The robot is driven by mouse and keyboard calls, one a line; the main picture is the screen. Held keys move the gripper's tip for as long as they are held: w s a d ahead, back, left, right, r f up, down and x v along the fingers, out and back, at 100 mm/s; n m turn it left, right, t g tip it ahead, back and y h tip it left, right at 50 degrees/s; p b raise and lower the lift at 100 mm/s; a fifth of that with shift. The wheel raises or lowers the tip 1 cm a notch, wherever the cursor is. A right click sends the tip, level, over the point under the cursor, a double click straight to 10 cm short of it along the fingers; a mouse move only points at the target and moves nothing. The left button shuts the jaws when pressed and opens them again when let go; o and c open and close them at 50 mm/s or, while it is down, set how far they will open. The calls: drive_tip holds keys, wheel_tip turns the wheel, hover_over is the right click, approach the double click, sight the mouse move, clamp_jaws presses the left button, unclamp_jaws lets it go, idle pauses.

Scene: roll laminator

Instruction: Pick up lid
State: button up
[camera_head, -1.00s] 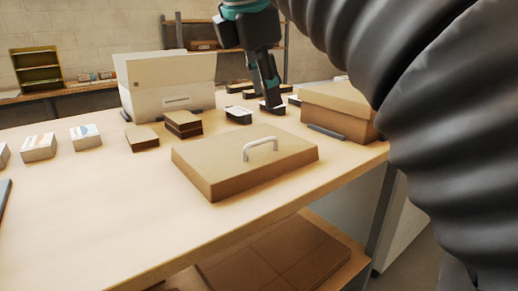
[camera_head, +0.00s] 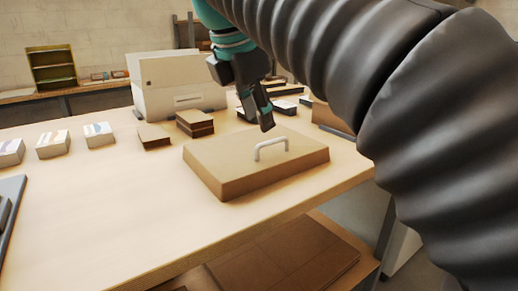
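The lid (camera_head: 225,165) is a flat brown cardboard piece lying on the table, near its front edge. A pale, arched handle (camera_head: 271,147) stands up from the middle of its top. My gripper (camera_head: 266,124) points down just behind and above the handle in the picture, apart from it, with nothing visible in its fingers. I see the gripper from the side, so the gap between its fingers is not clear. My arm's dark ribbed sleeve covers much of the right side of the view.
A white machine (camera_head: 180,84) stands at the back of the table (camera_head: 110,200). Small brown stacks (camera_head: 194,123) and white card boxes (camera_head: 54,144) lie left of and behind the lid. A brown box at the right is mostly hidden by my arm.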

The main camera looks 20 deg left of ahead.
sight(265, 143)
drive_tip(key=shift+s+x, duration=0.15)
drive_tip(key=shift+x, duration=1.4)
drive_tip(key=shift+s+x, duration=0.15)
drive_tip(key=shift+x, duration=1.35)
drive_tip(key=shift+d+f, duration=0.1)
drive_tip(key=shift+f, duration=0.05)
clamp_jaws()
